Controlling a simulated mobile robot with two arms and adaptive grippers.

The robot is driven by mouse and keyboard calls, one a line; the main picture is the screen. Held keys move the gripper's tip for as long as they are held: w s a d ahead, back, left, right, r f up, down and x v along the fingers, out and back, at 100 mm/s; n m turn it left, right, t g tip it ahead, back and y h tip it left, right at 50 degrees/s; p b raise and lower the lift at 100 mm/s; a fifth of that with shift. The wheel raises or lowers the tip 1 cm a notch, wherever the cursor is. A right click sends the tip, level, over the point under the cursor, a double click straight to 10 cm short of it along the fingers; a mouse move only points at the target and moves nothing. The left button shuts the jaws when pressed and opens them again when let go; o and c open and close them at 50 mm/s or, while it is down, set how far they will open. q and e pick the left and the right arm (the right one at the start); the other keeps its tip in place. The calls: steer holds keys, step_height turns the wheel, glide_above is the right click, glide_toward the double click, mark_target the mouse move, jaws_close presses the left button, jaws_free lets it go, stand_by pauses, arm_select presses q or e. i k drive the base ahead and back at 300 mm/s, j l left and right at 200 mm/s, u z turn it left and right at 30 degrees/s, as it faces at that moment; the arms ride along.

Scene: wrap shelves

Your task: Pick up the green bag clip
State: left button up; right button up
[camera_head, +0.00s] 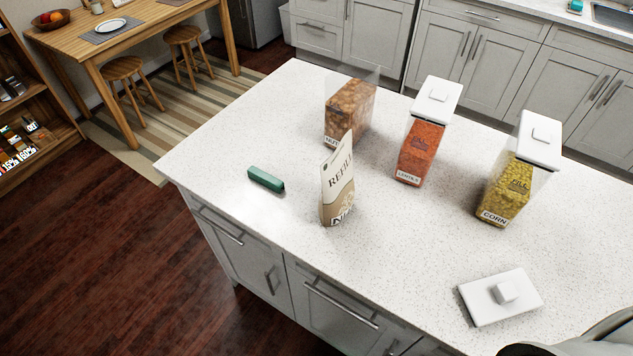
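The green bag clip (266,179) lies flat on the speckled white island countertop (232,150), near its left front edge. It is a short, dark green bar and nothing covers it. A refill bag (337,187) stands upright just to the right of the clip, apart from it. Neither of my grippers is in view. A grey, rounded piece of my own body shows at the bottom right corner.
An open nut container (350,108), a lentil container (428,133) and a corn container (518,170) stand behind and right of the bag. A loose white lid (500,298) lies at front right. The counter left of the clip is clear.

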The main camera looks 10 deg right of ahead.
mark_target(274, 184)
steer(key=k+j+z, duration=0.15)
steer(key=j+z, duration=0.15)
steer(key=z, duration=0.15)
steer(key=k+j+z, duration=0.15)
steer(key=j+z, duration=0.15)
steer(key=z, duration=0.15)
steer(key=k+j+z, duration=0.2)
steer(key=z, duration=0.25)
